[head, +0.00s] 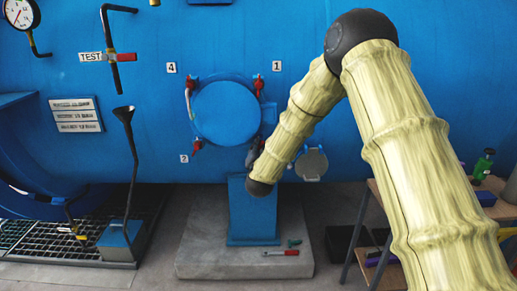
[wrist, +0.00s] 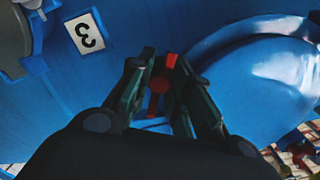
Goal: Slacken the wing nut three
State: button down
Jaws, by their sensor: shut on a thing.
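Wing nut three (wrist: 160,84) is red and sits between the fingers of my gripper (wrist: 159,68) in the wrist view. The fingers are shut on it. A white label with a 3 (wrist: 85,34) is on the blue wall beside it. In the head view my arm hides wing nut three at the lower right of the round blue cover (head: 226,113). The cover also shows at the right of the wrist view (wrist: 265,75). The other red wing nuts show near label 1 (head: 259,86), label 4 (head: 190,84) and label 2 (head: 197,146).
A blue pedestal (head: 252,215) stands on a concrete slab below the cover, with a red-handled tool (head: 281,253) on the slab. A small grey round cap (head: 312,163) is right of my wrist. A table (head: 375,190) with bottles is at right.

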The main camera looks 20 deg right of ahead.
jog(key=shift+s+f, duration=0.1)
jog(key=shift+f, duration=0.1)
jog(key=c, duration=1.3)
grip_release()
jog(key=shift+r, duration=0.1)
jog(key=v, duration=1.2)
jog(key=s+a+f+n+g+y+p, duration=0.1)
jog(key=s+f+n+g+y+p, duration=0.2)
jog(key=s+f, duration=0.85)
jog(key=s+a+f+n+g+y+p, duration=0.15)
jog(key=s+f+g, duration=0.5)
jog(key=f, duration=0.75)
jog(key=s+f+n+g+p, duration=0.1)
jog(key=s+f+g, duration=0.1)
jog(key=s, duration=0.9)
jog(key=s+d+f+n+g+p, duration=0.1)
jog(key=s+f+n+g, duration=0.1)
jog(key=s, duration=0.9)
jog(key=s+f+n+g+p, duration=0.1)
jog(key=s+f+g, duration=0.3)
jog(key=s, duration=0.8)
jog(key=shift+d+f+n+y, duration=0.25)
jog(key=shift+f, duration=0.7)
